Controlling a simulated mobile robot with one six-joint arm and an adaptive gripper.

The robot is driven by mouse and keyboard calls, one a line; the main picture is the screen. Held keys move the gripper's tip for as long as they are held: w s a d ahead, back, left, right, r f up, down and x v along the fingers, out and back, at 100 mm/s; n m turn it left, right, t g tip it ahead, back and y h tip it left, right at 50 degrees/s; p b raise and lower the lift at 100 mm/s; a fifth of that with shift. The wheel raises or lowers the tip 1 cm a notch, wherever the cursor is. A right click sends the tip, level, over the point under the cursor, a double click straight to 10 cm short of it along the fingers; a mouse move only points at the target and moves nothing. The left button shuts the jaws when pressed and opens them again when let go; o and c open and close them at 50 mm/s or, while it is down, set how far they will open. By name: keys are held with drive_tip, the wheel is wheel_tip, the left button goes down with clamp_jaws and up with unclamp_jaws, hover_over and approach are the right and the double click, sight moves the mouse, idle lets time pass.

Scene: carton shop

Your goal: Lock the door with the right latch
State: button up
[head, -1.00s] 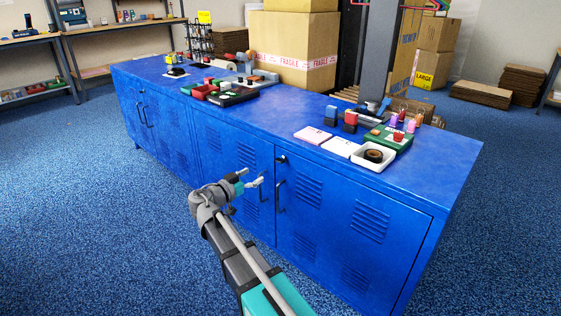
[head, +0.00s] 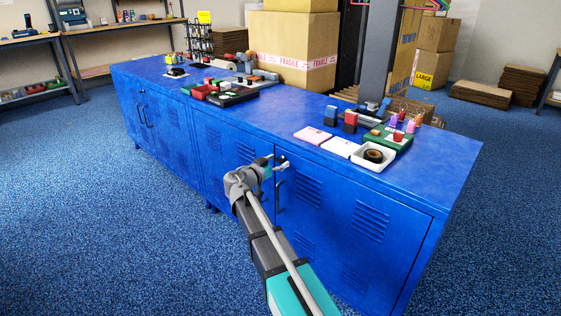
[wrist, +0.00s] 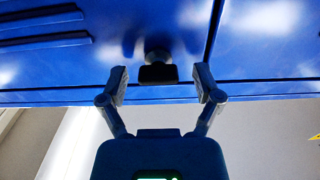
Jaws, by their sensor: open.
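The right latch (wrist: 158,70) is a small dark knob with a round base near the top of the right blue door (head: 335,215). In the wrist view it sits centred just ahead of my gripper (wrist: 161,82), with a fingertip on either side and a visible gap to each. My fingers are open and hold nothing. In the head view my gripper (head: 283,162) is at the upper corner of this door, just below the cabinet top, and covers the latch. Contact with the latch cannot be told.
The blue cabinet top (head: 230,130) carries a white dish (head: 372,160) with a brown roll, pink and white pads and small boxes near its front edge. A dark door handle (head: 279,194) hangs below my gripper. The carpet (head: 90,230) in front is clear.

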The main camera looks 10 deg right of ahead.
drive_tip(key=shift+w+d, duration=0.15)
drive_tip(key=shift+d, duration=0.05)
drive_tip(key=shift+c, duration=0.3)
drive_tip(key=c, duration=1.1)
drive_tip(key=shift+d, duration=0.15)
